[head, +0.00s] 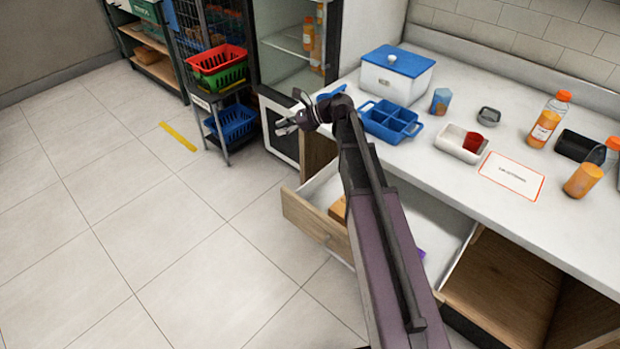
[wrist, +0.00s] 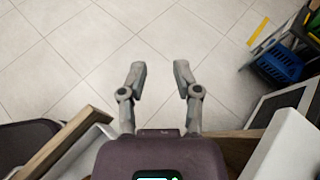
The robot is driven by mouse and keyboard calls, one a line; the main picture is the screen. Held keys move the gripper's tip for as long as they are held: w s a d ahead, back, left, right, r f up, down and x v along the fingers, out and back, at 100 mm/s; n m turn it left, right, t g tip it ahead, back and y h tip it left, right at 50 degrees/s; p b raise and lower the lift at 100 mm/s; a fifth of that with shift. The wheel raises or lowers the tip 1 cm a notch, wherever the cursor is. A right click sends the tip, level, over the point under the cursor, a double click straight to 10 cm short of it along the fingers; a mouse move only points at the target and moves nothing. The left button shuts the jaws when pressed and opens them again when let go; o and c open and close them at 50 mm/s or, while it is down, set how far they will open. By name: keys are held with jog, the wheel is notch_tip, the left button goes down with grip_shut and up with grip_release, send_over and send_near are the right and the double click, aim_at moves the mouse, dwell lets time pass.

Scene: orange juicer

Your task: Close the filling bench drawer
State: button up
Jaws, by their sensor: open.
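The bench drawer (head: 316,222) stands pulled out from under the white worktop, with a light wooden front and white inside. An orange-brown block (head: 338,209) and a purple item (head: 421,254) lie in it, partly hidden by my arm. In the wrist view the drawer's wooden front (wrist: 68,143) shows at lower left. My gripper (head: 290,118) is above the floor beyond the drawer's left end, near the fridge door, apart from the drawer front. In the wrist view my gripper (wrist: 156,70) has its two fingers spread, with only floor tiles between them.
The worktop (head: 420,160) carries a blue divided tray (head: 390,121), a white-blue box (head: 397,76) and bottles. Floor left of the drawer is clear.

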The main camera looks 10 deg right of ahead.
jog(key=s+f+n+h, duration=0.1)
jog(key=s, duration=0.1)
jog(key=s+f+n+h, duration=0.1)
jog(key=s+n, duration=0.1)
jog(key=s+f+n+g, duration=0.1)
jog(key=s+f, duration=0.1)
jog(key=shift+d+n+h, duration=0.15)
jog(key=shift+n+h, duration=0.15)
jog(key=shift+h, duration=0.1)
grip_shut()
jog(key=s+d+f+n+g+h, duration=0.1)
jog(key=s+d+f+n+h, duration=0.2)
jog(key=s+n, duration=0.4)
jog(key=s+d+f+n+g+h, duration=0.1)
jog(key=s+d+f+n+h, duration=0.3)
jog(key=s, duration=0.6)
jog(key=d+n+h, duration=0.2)
jog(key=n+h, duration=0.1)
jog(key=shift+d+n, duration=0.2)
jog(key=shift+n, duration=0.1)
